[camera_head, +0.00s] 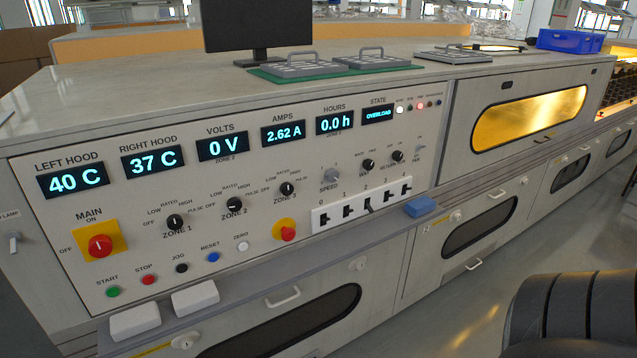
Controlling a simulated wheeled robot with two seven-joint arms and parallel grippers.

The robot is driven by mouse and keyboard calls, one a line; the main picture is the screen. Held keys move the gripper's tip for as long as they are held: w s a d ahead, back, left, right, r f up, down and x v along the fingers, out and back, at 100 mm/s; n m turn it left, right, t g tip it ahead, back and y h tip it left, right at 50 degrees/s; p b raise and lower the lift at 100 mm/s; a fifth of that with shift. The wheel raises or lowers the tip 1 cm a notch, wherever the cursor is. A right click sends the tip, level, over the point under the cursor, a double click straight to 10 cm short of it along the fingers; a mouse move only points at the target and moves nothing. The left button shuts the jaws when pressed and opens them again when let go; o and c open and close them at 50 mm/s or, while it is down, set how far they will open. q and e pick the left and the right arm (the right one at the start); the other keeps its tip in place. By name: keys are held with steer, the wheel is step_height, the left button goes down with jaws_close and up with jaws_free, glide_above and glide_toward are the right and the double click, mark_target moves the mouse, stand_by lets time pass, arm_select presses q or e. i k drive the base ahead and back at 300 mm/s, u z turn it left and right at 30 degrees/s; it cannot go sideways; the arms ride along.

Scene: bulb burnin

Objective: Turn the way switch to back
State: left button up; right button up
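The control panel (200,240) is on the front of the long bench. To the right of the grey speed knob (331,175) are two small black knobs, a nearer one (368,165) and a farther one (397,156). Right of them is a small light-coloured lever switch (419,149). Their labels are too small to read surely, so I cannot tell which one is the way switch or where it points. Neither of my grippers is in view.
A white strip with several numbered slots (335,215) sits below the knobs, beside a blue block (420,207) on the ledge. A red emergency button (288,234) and three zone knobs are to the left. A dark ribbed shape (575,310) fills the lower right.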

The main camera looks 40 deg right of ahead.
mark_target(368, 165)
steer(key=z, duration=0.5)
steer(key=i, duration=0.3)
steer(key=z, duration=2.4)
steer(key=i, duration=0.8)
steer(key=u, duration=1.4)
